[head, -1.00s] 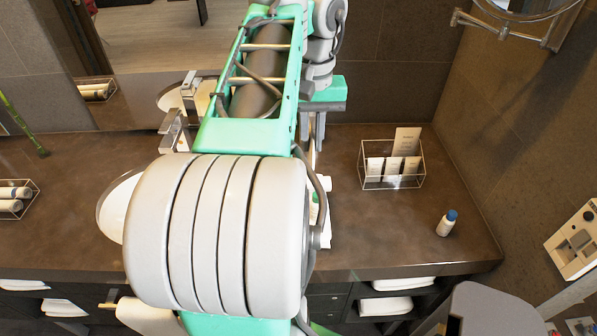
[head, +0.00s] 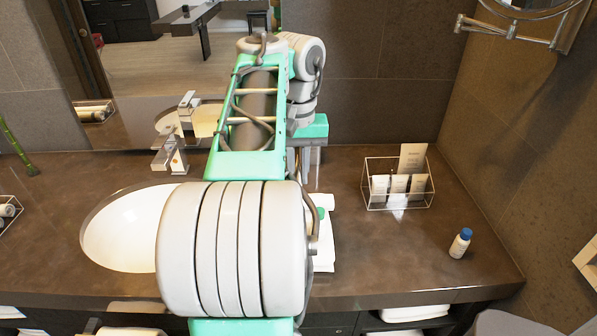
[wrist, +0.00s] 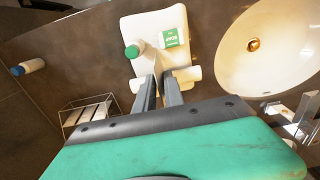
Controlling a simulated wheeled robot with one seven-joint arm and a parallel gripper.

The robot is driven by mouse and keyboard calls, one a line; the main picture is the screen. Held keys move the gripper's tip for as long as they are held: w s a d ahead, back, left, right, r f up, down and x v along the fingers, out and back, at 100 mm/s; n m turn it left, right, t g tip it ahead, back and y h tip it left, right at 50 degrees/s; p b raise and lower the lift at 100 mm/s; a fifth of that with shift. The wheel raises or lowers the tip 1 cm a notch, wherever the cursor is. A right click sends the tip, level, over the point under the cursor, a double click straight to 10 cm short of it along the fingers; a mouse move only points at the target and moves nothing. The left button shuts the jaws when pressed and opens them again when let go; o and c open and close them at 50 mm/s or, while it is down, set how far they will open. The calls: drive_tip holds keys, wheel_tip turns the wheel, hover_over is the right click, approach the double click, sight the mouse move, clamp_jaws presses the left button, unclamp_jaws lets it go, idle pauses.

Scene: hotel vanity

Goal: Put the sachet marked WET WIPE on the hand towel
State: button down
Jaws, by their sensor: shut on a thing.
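The white hand towel (wrist: 158,22) lies on the brown counter in the wrist view; in the head view its edge (head: 325,255) shows beside my arm. My gripper (wrist: 160,76) points down at the towel's near end, its fingers close together. A pale, flat piece (wrist: 193,74) shows on both sides of the fingertips and appears to be the held sachet; I cannot read any print on it. In the head view my gripper (head: 311,182) is partly hidden by my arm. A green-and-white packet (wrist: 172,38) lies on the towel, its print too small to read.
A wire caddy (head: 398,207) with tubes and a card stands right, with a blue-capped bottle (head: 460,244) nearer the front. Counter between them is clear.

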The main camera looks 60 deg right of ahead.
drive_tip(key=shift+f, duration=0.35)
drive_tip(key=c, duration=1.4)
unclamp_jaws()
drive_tip(key=shift+c, duration=0.2)
wheel_tip(320, 180, up, 13)
drive_tip(key=p, duration=1.2)
drive_tip(key=w+a+f+n+t+h, duration=0.1)
drive_tip(key=w+a+f+n, duration=0.15)
drive_tip(key=w+a, duration=0.45)
drive_tip(key=w+a+f+n+h, duration=0.1)
drive_tip(key=w+a+f+n, duration=0.1)
drive_tip(key=w+a+n, duration=0.35)
drive_tip(key=w+a+f+n+t, duration=0.1)
drive_tip(key=a+f, duration=0.1)
drive_tip(key=a, duration=0.6)
drive_tip(key=w+a+f+n+t+y, duration=0.1)
drive_tip(key=w+a+f+n, duration=0.1)
drive_tip(key=a, duration=0.6)
drive_tip(key=w+a+f+n+t+y, duration=0.1)
drive_tip(key=a+f, duration=0.2)
drive_tip(key=a, duration=0.5)
drive_tip(key=shift+w+f+n+t, duration=0.2)
drive_tip(key=shift+w+n+t, duration=0.1)
drive_tip(key=shift+a, duration=0.1)
